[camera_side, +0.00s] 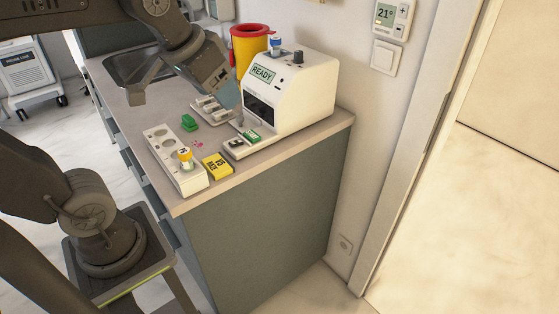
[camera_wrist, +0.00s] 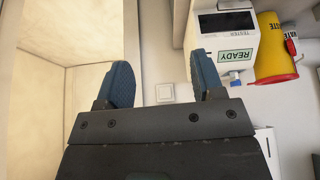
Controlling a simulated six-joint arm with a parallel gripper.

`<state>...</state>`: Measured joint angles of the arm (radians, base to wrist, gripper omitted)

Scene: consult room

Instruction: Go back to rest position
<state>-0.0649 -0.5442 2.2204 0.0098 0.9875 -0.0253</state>
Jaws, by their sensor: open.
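My gripper (camera_side: 186,97) hangs above the counter (camera_side: 262,160), to the left of the white tester (camera_side: 302,92) in the side view. In the wrist view my gripper (camera_wrist: 162,75) has its two blue-padded fingers wide apart with nothing between them. The tester's screen reads READY, and the tester also shows in the wrist view (camera_wrist: 222,38), turned upside down. A green-and-white piece (camera_side: 251,136) lies on the tester's front tray. The arm's rest position is not marked in either view.
A white rack (camera_side: 165,153) holds a vial (camera_side: 184,155). A yellow-and-red waste bin (camera_side: 248,46) stands behind the tester. A sink (camera_side: 132,66) is at the far left.

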